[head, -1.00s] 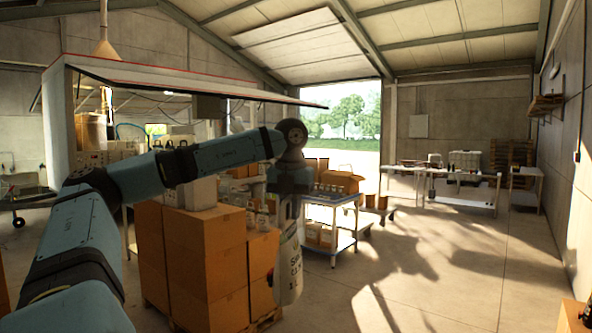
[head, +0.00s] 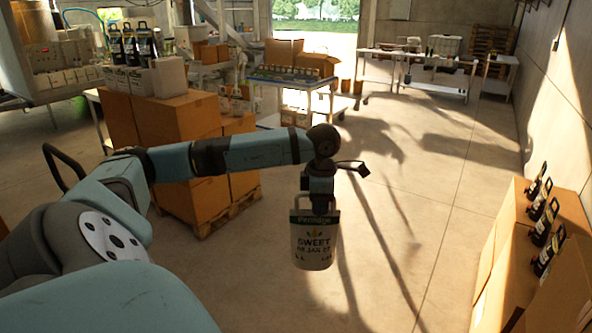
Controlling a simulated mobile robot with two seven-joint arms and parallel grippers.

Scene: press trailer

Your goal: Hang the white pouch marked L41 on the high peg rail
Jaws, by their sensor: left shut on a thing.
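The pouch hangs upright below the gripper, over open floor in the middle of the head view. I cannot make out a high peg rail in this view. My right gripper is not in view.
Cardboard boxes (head: 505,245) at the right carry several black-topped items (head: 548,235). Stacked cartons (head: 175,117) on a pallet stand behind my left arm. A blue-edged cart (head: 290,80) and white tables (head: 430,58) are farther back. The floor at centre right is clear.

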